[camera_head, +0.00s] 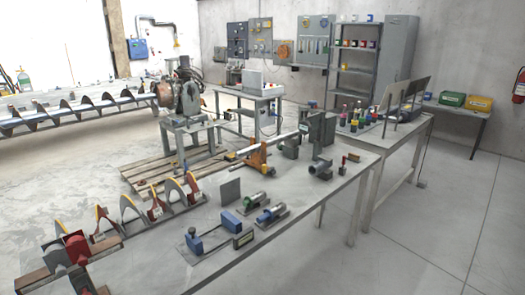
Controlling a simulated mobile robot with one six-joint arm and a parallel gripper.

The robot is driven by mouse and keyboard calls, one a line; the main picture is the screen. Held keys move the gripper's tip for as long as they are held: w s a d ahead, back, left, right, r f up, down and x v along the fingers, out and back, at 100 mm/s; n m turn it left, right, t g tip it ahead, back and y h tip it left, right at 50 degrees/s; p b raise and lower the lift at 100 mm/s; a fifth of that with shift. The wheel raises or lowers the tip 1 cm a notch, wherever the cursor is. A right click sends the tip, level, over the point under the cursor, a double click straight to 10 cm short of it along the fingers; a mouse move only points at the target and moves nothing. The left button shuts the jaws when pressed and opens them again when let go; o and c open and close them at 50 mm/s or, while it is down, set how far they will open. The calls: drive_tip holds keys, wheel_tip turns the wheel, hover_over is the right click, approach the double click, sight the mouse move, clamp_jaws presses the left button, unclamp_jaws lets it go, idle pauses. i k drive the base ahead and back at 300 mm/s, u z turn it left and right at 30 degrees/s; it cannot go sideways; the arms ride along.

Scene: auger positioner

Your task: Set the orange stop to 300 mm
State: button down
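The orange stop (257,158) appears to be the small orange block on a thin pale rail (279,139) at the back of the long grey workbench. The rail runs from the orange block up and right toward a grey upright plate (321,131). Any scale marks or numbers on the rail are too small to read, so I cannot tell where the stop stands in mm. My gripper is not in view.
The grey workbench (290,225) holds blue and green cylindrical fixtures (270,214), a blue clamp device (195,240) and a small upright grey plate (230,191). Auger flights with yellow edges (105,222) stand left. Open concrete floor lies right of the bench.

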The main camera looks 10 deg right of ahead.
sight(257, 159)
drive_tip(key=u, duration=0.25)
drive_tip(key=i, duration=0.85)
drive_tip(key=u, duration=0.55)
drive_tip(key=k, duration=0.3)
drive_tip(key=u, duration=0.65)
